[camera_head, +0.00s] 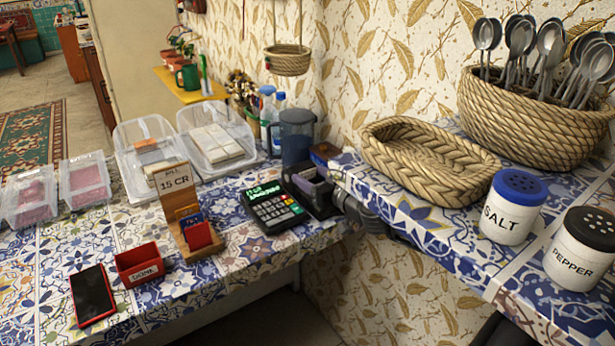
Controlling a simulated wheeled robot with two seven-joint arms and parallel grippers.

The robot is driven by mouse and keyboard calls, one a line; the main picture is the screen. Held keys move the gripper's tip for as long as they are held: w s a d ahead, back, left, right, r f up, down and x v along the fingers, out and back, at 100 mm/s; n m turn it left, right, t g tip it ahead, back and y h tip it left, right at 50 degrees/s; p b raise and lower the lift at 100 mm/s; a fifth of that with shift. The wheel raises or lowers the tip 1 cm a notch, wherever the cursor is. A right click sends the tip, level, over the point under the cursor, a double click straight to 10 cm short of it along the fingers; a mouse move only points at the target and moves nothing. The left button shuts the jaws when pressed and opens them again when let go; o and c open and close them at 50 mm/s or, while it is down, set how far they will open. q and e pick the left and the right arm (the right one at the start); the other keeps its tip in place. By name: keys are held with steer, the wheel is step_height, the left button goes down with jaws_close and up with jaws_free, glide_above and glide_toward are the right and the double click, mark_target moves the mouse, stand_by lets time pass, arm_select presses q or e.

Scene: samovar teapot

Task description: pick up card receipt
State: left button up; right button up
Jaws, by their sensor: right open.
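The card terminal (274,207), with green screen and grey keys, sits on the tiled counter. Just right of it stands a black box-like device (312,194) with a pale patch on top. I cannot tell whether that patch is the card receipt. My right gripper (347,205), dark, is open close to the right side of this device, by the edge of the raised shelf. Its fingertips are small and partly merge with the dark device. No card receipt shows clearly. My left gripper is not in view.
A red "DONE" box (140,265) and a phone (92,296) lie left. The raised tiled shelf at right bears a woven basket (428,160), a salt shaker (513,207) and a pepper shaker (581,250).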

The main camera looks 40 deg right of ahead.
stand_by(0.5)
steer(key=c, duration=1.1)
